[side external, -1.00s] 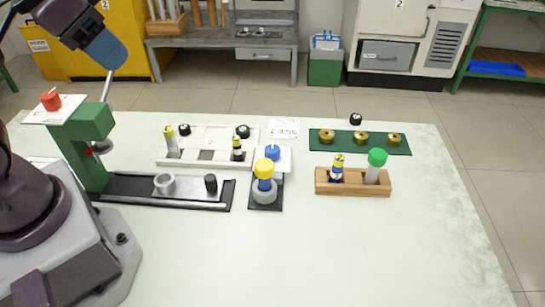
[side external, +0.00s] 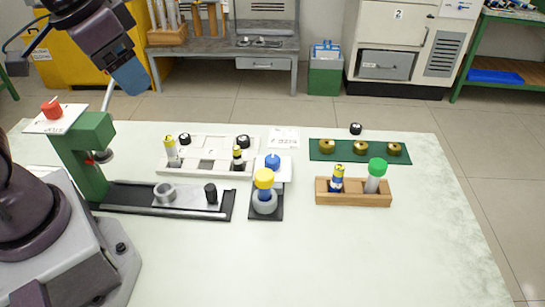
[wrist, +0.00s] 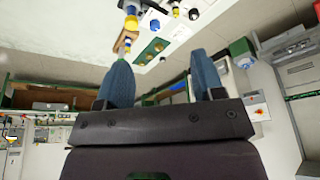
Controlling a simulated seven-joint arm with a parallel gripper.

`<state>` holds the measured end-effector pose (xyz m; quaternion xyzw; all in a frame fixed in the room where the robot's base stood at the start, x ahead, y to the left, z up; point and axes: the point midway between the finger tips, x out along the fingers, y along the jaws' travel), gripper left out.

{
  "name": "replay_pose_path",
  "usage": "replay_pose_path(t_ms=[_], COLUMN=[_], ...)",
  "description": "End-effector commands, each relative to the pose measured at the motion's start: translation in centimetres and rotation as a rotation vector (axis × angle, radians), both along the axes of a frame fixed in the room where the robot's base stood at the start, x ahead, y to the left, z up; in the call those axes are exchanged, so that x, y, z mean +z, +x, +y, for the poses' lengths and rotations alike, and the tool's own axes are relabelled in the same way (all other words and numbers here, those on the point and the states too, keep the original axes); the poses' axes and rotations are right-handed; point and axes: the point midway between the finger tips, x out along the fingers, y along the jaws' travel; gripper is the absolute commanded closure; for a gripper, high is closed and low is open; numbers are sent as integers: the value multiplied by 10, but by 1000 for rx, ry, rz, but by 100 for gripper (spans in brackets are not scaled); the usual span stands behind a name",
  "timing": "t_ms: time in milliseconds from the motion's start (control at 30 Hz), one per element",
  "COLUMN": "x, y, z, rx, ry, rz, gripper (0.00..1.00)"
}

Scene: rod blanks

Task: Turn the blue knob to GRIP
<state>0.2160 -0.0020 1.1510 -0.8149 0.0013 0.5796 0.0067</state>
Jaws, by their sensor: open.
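The blue knob (side external: 272,160) sits on a small white plate (side external: 285,172) near the middle of the table in the side view. A yellow-capped piece (side external: 264,179) stands in a grey ring just in front of it. Any markings on the plate are too small to read. My gripper (side external: 137,88), with blue fingers, is up at the left, well above the table and apart from the knob. In the wrist view my gripper (wrist: 162,58) has its two fingers spread with nothing between them.
A green press (side external: 92,150) with a red knob (side external: 52,108) stands at the left. A pale fixture tray (side external: 222,170) lies behind a black rail base (side external: 140,209). A wooden rack (side external: 352,199) and a green mat (side external: 375,158) are at the right. The front table is clear.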

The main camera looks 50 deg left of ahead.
Motion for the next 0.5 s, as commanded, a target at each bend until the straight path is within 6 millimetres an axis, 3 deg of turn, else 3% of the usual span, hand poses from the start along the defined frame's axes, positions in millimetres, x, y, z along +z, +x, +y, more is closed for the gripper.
replay_pose_path(t_ms=[267,500], x=[-39,-96], y=[75,144], z=[-9,-22], rx=[-200,-543], ry=[63,103], rz=[217,341], gripper=[38,38])
